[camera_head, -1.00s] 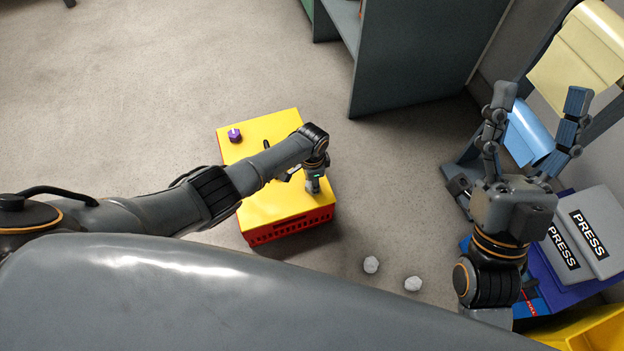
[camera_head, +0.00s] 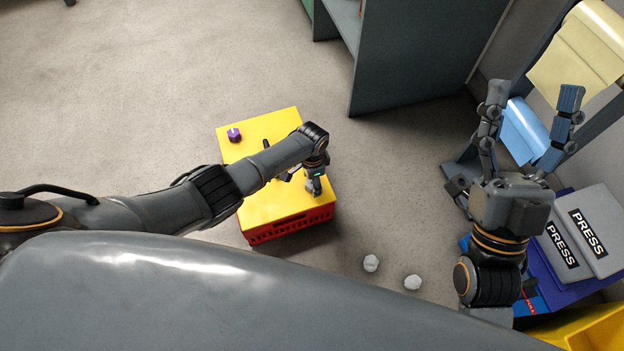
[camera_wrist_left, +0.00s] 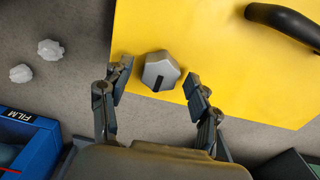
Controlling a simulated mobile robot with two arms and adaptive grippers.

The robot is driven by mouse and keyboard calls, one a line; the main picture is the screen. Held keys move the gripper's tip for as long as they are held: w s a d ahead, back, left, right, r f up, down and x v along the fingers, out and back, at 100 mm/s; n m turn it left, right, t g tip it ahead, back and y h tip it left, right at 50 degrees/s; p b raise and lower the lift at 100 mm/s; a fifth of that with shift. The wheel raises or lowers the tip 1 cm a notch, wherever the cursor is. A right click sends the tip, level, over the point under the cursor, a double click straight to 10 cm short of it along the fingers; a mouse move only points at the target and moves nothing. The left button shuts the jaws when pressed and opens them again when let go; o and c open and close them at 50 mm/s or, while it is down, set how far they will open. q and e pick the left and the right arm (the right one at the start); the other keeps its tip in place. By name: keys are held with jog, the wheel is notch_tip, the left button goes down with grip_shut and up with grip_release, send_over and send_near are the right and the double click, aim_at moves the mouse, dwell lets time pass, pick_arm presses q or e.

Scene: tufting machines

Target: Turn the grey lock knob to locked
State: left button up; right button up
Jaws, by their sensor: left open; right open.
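The grey lock knob (camera_wrist_left: 161,71) sits on the yellow top of a box near its edge in the left wrist view. It has a dark slot mark slanting toward its lower left side. My left gripper (camera_wrist_left: 157,72) is open, with one finger on each side of the knob and gaps showing between fingers and knob. In the head view the left gripper (camera_head: 313,184) hangs over the right part of the yellow top, and the knob is hidden there. My right gripper (camera_head: 533,100) is open and empty, pointing up at the right.
The yellow box top (camera_head: 270,212) also carries a purple knob (camera_head: 234,135) and a black handle (camera_wrist_left: 284,24). Two whitish lumps (camera_head: 371,263) lie on the floor. Machines with PRESS panels (camera_head: 589,232) stand close by my right arm. A grey cabinet (camera_head: 420,50) stands behind.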

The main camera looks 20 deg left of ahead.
pick_arm(q)
notch_tip(320, 180, up, 12)
dwell(0.6)
dwell(0.4)
